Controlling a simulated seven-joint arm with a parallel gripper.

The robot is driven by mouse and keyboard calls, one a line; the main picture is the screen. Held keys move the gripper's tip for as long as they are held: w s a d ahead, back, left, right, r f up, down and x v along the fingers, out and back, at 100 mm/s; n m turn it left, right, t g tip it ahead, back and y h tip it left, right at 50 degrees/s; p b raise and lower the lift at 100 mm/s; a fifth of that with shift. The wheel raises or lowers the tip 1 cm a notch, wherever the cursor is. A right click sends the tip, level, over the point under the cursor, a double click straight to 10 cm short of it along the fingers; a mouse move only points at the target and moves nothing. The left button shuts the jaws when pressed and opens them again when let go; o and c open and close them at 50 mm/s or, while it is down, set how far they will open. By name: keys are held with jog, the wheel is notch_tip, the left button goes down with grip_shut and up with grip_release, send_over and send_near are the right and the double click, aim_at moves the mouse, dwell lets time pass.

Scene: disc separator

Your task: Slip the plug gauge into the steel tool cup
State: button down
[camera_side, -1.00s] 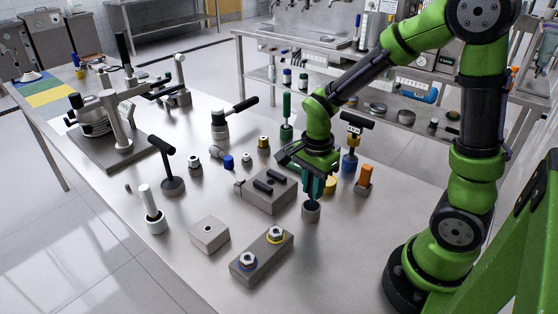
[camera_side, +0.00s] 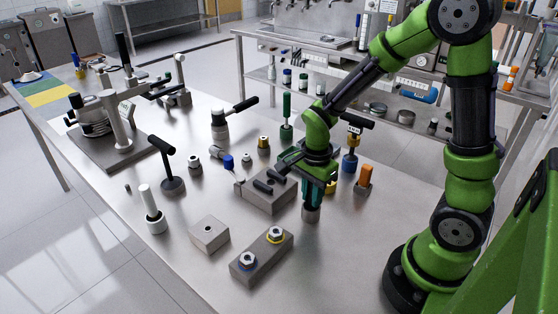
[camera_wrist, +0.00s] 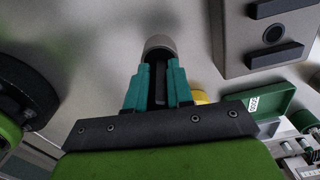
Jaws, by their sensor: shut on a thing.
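My gripper (camera_side: 311,203) points straight down with its teal fingers directly over the small grey steel tool cup (camera_side: 311,214). The fingertips are at the cup's mouth and hide its opening. In the wrist view the gripper (camera_wrist: 159,82) is shut on a dark, slim piece, the plug gauge (camera_wrist: 159,88), which lies between the fingers and points towards the cup (camera_wrist: 160,43). The gauge's lower end is hidden, so I cannot tell how deep it is in the cup. In the side view the fingers cover the gauge.
A grey block with dark bars (camera_side: 268,190) stands close on the left. A yellow piece (camera_side: 331,187) is just behind the gripper, and an orange-topped piece (camera_side: 365,176) is to the right. A block with two nuts (camera_side: 262,256) lies in front. The table right of the cup is clear.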

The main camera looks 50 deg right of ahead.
jog(key=shift+f, duration=0.15)
jog(key=c, duration=0.9)
grip_release()
